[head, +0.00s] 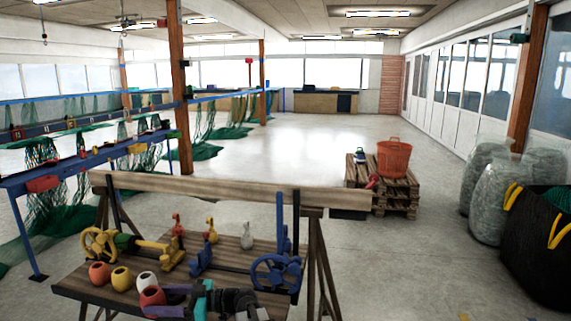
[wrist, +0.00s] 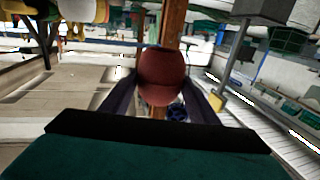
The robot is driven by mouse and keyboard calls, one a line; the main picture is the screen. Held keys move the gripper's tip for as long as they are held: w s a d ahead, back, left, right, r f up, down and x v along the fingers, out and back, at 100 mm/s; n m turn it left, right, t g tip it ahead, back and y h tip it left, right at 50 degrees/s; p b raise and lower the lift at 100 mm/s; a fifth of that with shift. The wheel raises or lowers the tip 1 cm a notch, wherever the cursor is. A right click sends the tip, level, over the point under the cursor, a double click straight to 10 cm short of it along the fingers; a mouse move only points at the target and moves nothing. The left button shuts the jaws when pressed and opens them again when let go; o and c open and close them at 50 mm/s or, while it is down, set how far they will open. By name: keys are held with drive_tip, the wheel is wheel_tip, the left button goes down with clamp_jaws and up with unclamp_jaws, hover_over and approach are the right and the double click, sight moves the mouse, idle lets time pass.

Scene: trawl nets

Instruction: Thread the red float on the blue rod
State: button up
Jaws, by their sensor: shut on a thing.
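The red float (head: 152,296) is at the front of the wooden bench (head: 75,285), between the fingers of my gripper (head: 158,301). In the wrist view the round, dark red float (wrist: 163,75) sits between the two fingertips of my gripper (wrist: 160,88), which is shut on it. I cannot tell whether the float touches the bench top. A blue upright rod (head: 280,215) stands at the bench's right rear, above a blue handwheel (head: 276,272). No float shows on this rod. The float is apart from it, to the left and nearer.
An orange float (head: 99,272), a yellow float (head: 122,279) and a white float (head: 147,280) stand close beside the held one. A yellow handwheel (head: 99,243), a blue fitting (head: 201,260) and small figure-shaped pieces (head: 211,230) are behind. A wooden beam (head: 200,190) runs across the back.

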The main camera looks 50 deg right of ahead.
drive_tip(key=d+r+m+t+h+p, duration=0.2)
drive_tip(key=d+r+p, duration=0.3)
drive_tip(key=d+r, duration=0.45)
drive_tip(key=d+r+m+t+h+p, duration=0.1)
drive_tip(key=d+r+m+h+p, duration=0.2)
drive_tip(key=d+r, duration=0.7)
drive_tip(key=s+d+r+m+h+p, duration=0.1)
drive_tip(key=s+d+r+p, duration=0.1)
drive_tip(key=d, duration=0.6)
drive_tip(key=s+d+r+t+h+p, duration=0.1)
drive_tip(key=s+d+r+h+p, duration=0.1)
drive_tip(key=d+r+p, duration=0.3)
drive_tip(key=s+d+r+m+t+h+p, duration=0.1)
drive_tip(key=d+r, duration=0.5)
drive_tip(key=d, duration=0.6)
drive_tip(key=shift+s+d+r+m+h+p, duration=0.15)
drive_tip(key=shift+s+d+m+h+p, duration=0.15)
drive_tip(key=shift+s+h+p, duration=0.55)
drive_tip(key=shift+s+a+f+y, duration=0.1)
drive_tip(key=shift+a+f+y, duration=0.05)
drive_tip(key=shift+f+y, duration=0.1)
wheel_tip(320, 180, down, 10)
drive_tip(key=b, duration=0.4)
drive_tip(key=shift+f, duration=0.2)
drive_tip(key=o, duration=1.2)
drive_tip(key=shift+c, duration=0.2)
